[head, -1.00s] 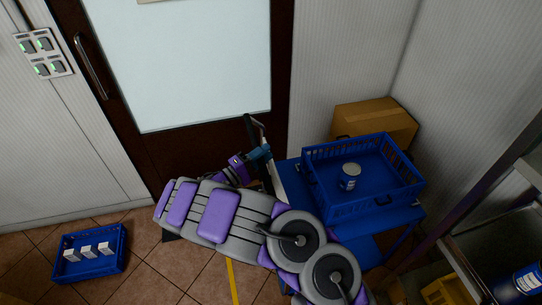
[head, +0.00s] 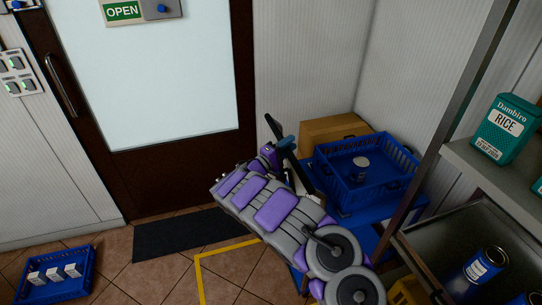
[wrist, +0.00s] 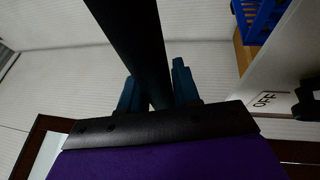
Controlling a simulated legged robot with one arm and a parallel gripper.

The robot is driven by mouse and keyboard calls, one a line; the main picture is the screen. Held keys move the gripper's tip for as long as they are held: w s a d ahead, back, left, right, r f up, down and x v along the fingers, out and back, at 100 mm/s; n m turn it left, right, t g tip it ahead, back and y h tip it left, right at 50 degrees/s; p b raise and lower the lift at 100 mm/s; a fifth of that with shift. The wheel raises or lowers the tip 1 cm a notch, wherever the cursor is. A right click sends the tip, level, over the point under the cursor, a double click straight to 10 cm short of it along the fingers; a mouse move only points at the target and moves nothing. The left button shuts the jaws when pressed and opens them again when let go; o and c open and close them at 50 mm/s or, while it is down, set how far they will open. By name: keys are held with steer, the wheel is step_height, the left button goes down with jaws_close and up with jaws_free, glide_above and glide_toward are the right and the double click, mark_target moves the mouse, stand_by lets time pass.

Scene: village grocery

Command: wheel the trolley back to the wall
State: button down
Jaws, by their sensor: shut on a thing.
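The trolley has a blue deck (head: 345,220) and a black handle bar (head: 273,128). It stands at the right, near the corner of the pale ribbed wall (head: 310,60). A blue crate (head: 335,185) with a tin (head: 360,167) in it rides on the deck. My gripper (head: 286,145) is shut on the handle bar. In the wrist view the bar (wrist: 135,40) runs between the blue fingers of my gripper (wrist: 157,88). My arm hides part of the trolley's near side and lower part.
A cardboard box (head: 335,132) sits behind the crate; its support is hidden. A metal shelf (head: 460,165) with a rice pack and tins stands close on the right. A dark mat (head: 185,235), yellow floor line (head: 200,280) and small blue crate (head: 55,280) lie left.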

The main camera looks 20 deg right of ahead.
steer(key=d, duration=1.1)
steer(key=shift+d+f, duration=0.2)
steer(key=shift+f, duration=0.1)
steer(key=shift+s+d, duration=0.1)
steer(key=shift+d, duration=0.15)
steer(key=c, duration=1.2)
jaws_free()
steer(key=o, duration=0.3)
steer(key=shift+d, duration=0.3)
steer(key=shift+r, duration=0.1)
steer(key=shift+a, duration=0.1)
